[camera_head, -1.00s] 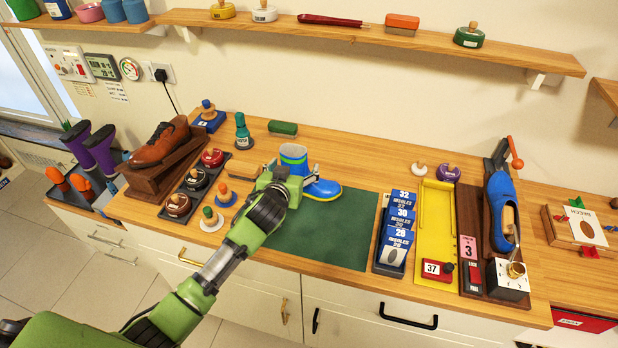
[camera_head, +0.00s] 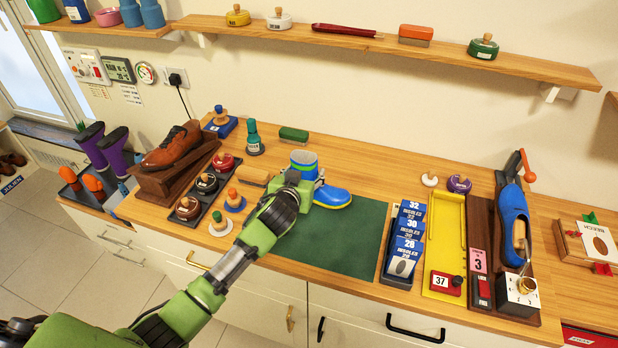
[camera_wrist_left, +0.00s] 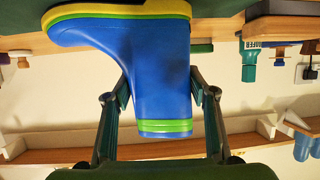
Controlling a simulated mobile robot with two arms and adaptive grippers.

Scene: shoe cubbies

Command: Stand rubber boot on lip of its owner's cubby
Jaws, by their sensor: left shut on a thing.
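The rubber boot (camera_head: 303,164) is blue with a green band at the top of its shaft and a yellow sole. It is upright at the back left of the green mat (camera_head: 345,243), toe to the right; I cannot tell whether its sole touches the mat. My left gripper (camera_head: 298,186) is shut on the boot's shaft. In the left wrist view the boot (camera_wrist_left: 155,75) appears upside down between the two fingers (camera_wrist_left: 158,90). A cubby edge labelled JULIEN (camera_head: 11,185) shows at the far left, with dark shoes by it. My right gripper is out of view.
Brown shoe on a wooden stand (camera_head: 165,182), polish tins (camera_head: 206,183) and purple boots (camera_head: 112,150) crowd the bench's left. Insole box (camera_head: 406,250), yellow tray (camera_head: 447,225) and blue shoe (camera_head: 513,220) stand right. A shelf (camera_head: 390,48) runs above. Floor at left is clear.

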